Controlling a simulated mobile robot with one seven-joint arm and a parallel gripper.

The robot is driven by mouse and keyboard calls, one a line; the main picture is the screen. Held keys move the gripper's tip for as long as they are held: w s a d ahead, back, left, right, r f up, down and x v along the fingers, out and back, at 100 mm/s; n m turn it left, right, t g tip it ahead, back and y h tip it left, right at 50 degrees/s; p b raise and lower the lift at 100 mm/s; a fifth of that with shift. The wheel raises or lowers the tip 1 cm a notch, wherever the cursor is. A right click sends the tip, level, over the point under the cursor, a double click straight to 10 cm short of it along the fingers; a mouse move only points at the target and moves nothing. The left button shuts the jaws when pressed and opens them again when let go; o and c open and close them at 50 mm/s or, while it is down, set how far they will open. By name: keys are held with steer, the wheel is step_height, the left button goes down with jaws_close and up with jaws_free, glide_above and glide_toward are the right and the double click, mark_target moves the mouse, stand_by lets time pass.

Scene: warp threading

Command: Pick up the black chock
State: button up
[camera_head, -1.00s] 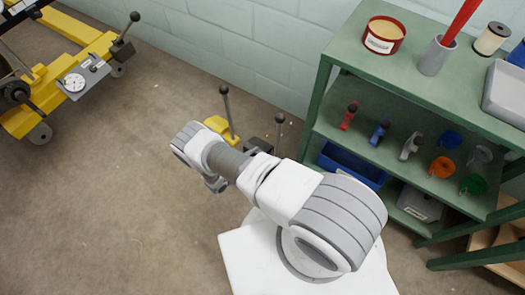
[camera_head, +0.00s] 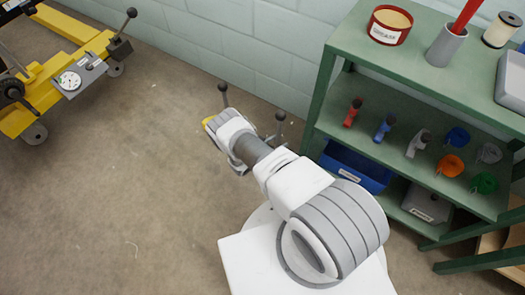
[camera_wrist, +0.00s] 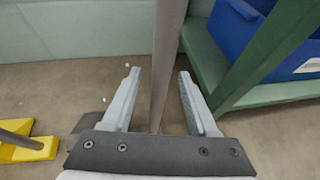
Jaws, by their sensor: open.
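The black chock has an upright rod handle (camera_wrist: 166,60) that stands between my gripper's fingers in the wrist view. In the head view its round knob (camera_head: 280,116) shows just past my arm. Its dark body (camera_wrist: 86,122) shows only in part in the wrist view, behind the left finger and the gripper's base. My gripper (camera_wrist: 158,74) is open, one finger on each side of the rod, with a gap visible at least on the right. In the head view my arm hides the chock's body and most of the gripper.
A yellow chock (camera_wrist: 28,150) with its own rod is on the floor at left. A green shelf (camera_head: 400,100) with a blue bin (camera_head: 345,160) stands close on the right.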

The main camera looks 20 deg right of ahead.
jaws_close()
stand_by(1.4)
steer(key=shift+w+r, duration=0.1)
steer(key=shift+r, duration=0.05)
